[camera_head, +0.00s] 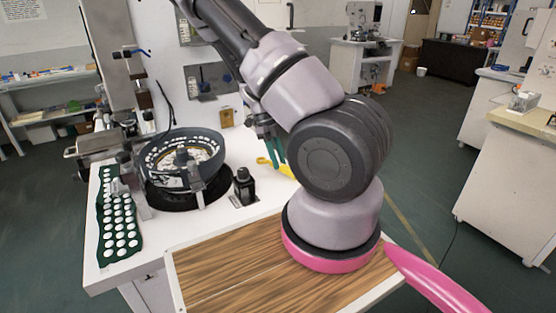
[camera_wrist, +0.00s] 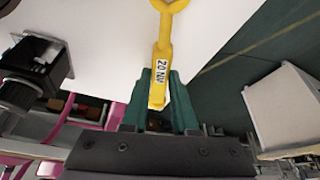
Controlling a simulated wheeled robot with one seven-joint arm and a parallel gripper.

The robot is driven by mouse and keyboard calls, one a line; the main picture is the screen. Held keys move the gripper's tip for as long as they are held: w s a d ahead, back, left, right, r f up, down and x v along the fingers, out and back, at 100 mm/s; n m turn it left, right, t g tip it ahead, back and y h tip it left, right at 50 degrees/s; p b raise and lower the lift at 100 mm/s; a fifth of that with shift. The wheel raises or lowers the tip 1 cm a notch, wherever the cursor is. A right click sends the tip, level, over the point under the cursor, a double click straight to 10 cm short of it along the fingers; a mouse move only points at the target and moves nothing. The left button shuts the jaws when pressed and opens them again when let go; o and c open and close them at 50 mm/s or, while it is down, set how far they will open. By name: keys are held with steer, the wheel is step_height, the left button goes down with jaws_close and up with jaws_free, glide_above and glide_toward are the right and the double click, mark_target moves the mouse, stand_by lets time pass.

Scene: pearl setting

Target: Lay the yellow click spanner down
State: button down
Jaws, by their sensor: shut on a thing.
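The yellow click spanner (camera_wrist: 162,55) is in my gripper (camera_wrist: 162,90), with its ring end pointing away at the top of the wrist view. A label on its shaft reads something like "20 NM". The green fingers are shut on the lower end of the spanner. In the head view my gripper (camera_head: 276,150) is partly hidden behind my arm, and a bit of the yellow spanner (camera_head: 264,162) shows beside the fingers, over the white tabletop (camera_head: 225,215). I cannot tell whether the spanner touches the table.
A round dark bowl-shaped machine (camera_head: 150,178) and a green tray (camera_head: 103,240) of white discs are further left. A wooden board (camera_head: 225,280) lies in front. White tabletop around the spanner looks clear.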

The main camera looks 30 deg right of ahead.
steer(key=c, duration=0.6)
jaws_free()
steer(key=w+a+r+n+t+y, duration=0.1)
steer(key=a+r+n+y, duration=0.2)
steer(key=r, duration=0.6)
steer(key=w+a+r+n+t, duration=0.15)
steer(key=a+r+n, duration=0.3)
steer(key=r, duration=0.55)
steer(key=s+a+r+n+t, duration=0.3)
steer(key=s+r+n, duration=0.4)
steer(key=r+n, duration=0.3)
steer(key=s+a+r+n+t, duration=0.3)
steer(key=s+r+n+t, duration=0.3)
steer(key=s+r+n, duration=0.2)
step_height(320, 180, up, 3)
steer(key=n, duration=0.2)
steer(key=shift+f+n, duration=0.15)
steer(key=shift+n, duration=0.2)
